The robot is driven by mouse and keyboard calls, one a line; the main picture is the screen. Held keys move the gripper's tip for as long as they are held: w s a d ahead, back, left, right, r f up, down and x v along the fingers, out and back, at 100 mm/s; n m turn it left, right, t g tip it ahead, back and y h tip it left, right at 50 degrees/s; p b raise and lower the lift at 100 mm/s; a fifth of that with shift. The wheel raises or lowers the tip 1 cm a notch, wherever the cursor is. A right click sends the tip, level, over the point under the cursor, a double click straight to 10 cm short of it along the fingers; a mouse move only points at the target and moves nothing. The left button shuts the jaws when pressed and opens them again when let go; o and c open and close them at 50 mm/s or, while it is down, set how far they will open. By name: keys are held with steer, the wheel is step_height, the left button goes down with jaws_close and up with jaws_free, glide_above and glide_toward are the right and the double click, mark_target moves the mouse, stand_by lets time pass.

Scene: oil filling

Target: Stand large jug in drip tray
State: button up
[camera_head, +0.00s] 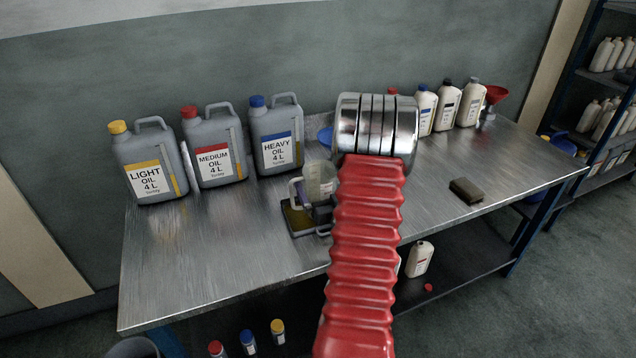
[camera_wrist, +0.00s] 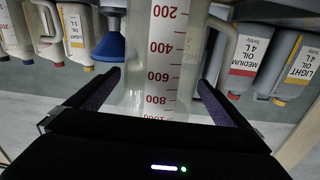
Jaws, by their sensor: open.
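The large jug (camera_head: 320,180) is clear, with a pale handle at its left. In the wrist view the jug (camera_wrist: 165,60) shows upside down, with a red scale from 200 to 1000. My gripper (camera_wrist: 158,80) is open, with one dark finger on each side of the jug; contact cannot be told. In the head view only a dark part of my gripper (camera_head: 322,214) shows beside my red arm. The drip tray (camera_head: 296,229) is dark with a yellowish inside, on the bench just below the jug in the picture. My arm and gripper hide where the jug's base rests.
Light (camera_head: 150,165), medium (camera_head: 213,150) and heavy (camera_head: 276,138) oil cans stand at the back left. A blue funnel (camera_wrist: 110,42) is near the jug. Several white bottles (camera_head: 446,107), a red funnel (camera_head: 495,94) and a sponge (camera_head: 466,190) are right. The front left bench is clear.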

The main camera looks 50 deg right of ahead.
steer(key=v, duration=1)
steer(key=shift+s+a, duration=0.1)
steer(key=shift+s, duration=0.05)
steer(key=shift+s, duration=0.2)
stand_by(0.4)
